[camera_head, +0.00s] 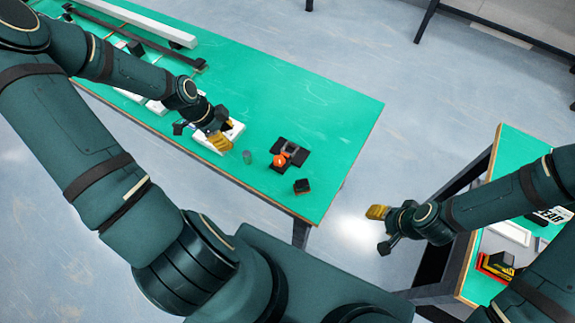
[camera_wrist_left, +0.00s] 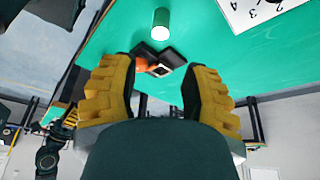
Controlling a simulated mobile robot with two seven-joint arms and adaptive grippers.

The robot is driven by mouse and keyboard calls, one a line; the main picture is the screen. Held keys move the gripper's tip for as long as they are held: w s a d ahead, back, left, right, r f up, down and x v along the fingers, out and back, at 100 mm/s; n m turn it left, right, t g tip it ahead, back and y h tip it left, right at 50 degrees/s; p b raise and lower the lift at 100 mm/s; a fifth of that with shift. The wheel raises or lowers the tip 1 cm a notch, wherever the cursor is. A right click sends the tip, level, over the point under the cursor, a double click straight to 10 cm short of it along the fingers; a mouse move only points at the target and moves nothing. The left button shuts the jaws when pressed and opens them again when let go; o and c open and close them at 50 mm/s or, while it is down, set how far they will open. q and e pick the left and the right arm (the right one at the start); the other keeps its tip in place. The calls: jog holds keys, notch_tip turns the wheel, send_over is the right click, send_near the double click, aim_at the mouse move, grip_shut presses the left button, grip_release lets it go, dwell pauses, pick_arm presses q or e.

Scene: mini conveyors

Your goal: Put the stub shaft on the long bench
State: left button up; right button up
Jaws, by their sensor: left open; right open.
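The stub shaft, a small grey-green cylinder (camera_head: 247,157), appears to stand on the green top of the long bench (camera_head: 330,130). It also shows in the left wrist view (camera_wrist_left: 162,20), beyond the fingertips and touched by neither. My left gripper (camera_head: 203,135) is over the bench, just left of the cylinder. Its yellow-padded fingers are apart and empty in the left wrist view (camera_wrist_left: 160,92). My right gripper (camera_head: 381,230) is open and empty over the floor gap between the two benches.
Right of the cylinder lie a dark fixture (camera_head: 298,150) with an orange part (camera_head: 281,160) and a small dark block (camera_head: 302,186). A white numbered plate (camera_head: 236,131) lies by my left gripper. Conveyor rails (camera_head: 150,25) are farther left. A second green bench (camera_head: 517,145) stands right.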

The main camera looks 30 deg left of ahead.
pick_arm(q)
jog(key=d+f+n, duration=0.2)
jog(key=d+n, duration=0.2)
jog(key=d, duration=0.5)
jog(key=d+f+n, duration=0.2)
jog(key=d+n, duration=0.2)
jog(key=d, duration=0.5)
jog(key=s+d+f+n, duration=0.1)
jog(key=d+n, duration=0.3)
jog(key=d, duration=0.4)
jog(key=shift+d+f, duration=0.4)
jog(key=shift+f, duration=0.1)
jog(key=shift+s+d+f+n, duration=0.15)
jog(key=shift+s+d+n, duration=0.25)
jog(key=shift+n, duration=0.4)
